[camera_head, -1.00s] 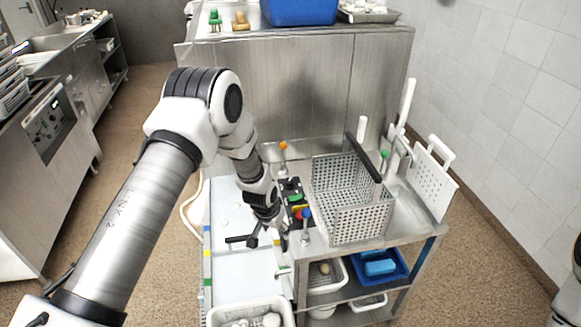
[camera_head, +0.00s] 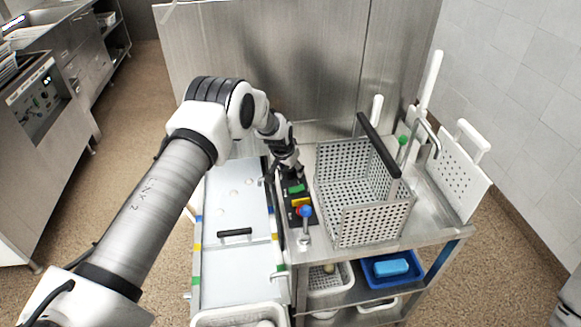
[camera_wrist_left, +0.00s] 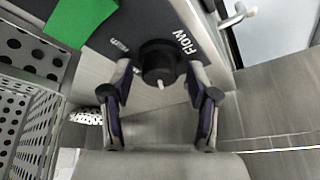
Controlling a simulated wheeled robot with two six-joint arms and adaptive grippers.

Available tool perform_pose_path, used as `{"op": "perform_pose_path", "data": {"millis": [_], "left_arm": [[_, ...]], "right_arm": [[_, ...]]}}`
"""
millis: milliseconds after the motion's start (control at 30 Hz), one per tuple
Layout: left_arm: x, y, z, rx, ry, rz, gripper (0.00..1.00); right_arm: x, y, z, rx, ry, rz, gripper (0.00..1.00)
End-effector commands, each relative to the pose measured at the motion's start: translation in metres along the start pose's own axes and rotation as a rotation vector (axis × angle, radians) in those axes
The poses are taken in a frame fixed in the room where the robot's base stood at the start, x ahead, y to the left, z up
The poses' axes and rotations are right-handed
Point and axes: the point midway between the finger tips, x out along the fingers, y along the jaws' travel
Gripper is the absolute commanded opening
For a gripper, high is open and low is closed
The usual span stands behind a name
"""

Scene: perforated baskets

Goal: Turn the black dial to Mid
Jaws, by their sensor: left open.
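The black dial (camera_wrist_left: 158,62) shows in the left wrist view, on a dark panel beside the white word FLOW, with a small white mark on its side toward the gripper. The other label on the panel is too blurred to read. My left gripper (camera_wrist_left: 159,78) is open, with one finger on each side of the dial; I cannot tell whether they touch it. In the head view my left gripper (camera_head: 291,171) is at the far end of the control panel (camera_head: 286,207) and hides the dial. My right gripper is out of view.
The panel also has a green block (camera_head: 296,188) and yellow and red parts. A blue-topped lever (camera_head: 305,212) stands at its near end. A perforated basket (camera_head: 372,222) stands close on the right. A white lid with a black handle (camera_head: 235,232) lies on the left.

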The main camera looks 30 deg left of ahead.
Motion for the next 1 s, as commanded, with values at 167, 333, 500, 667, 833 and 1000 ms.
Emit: {"op": "perform_pose_path", "data": {"millis": [167,333,500,667,833,1000], "left_arm": [[0.000,0.000,-0.001,0.000,0.001,0.000,0.60],[0.000,0.000,0.000,0.000,0.000,0.000,0.03],[0.000,0.000,0.000,0.000,0.000,0.000,0.00],[0.001,0.000,0.001,0.002,0.000,0.001,0.00],[0.004,0.000,0.002,0.027,0.000,0.012,0.00],[0.008,0.000,0.003,0.090,0.004,0.038,0.00]], "right_arm": [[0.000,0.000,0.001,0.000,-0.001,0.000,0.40],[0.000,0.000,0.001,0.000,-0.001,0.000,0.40],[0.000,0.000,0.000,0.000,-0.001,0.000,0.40],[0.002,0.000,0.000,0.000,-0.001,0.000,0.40],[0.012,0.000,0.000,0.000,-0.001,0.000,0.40],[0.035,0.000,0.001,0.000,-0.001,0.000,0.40]]}}
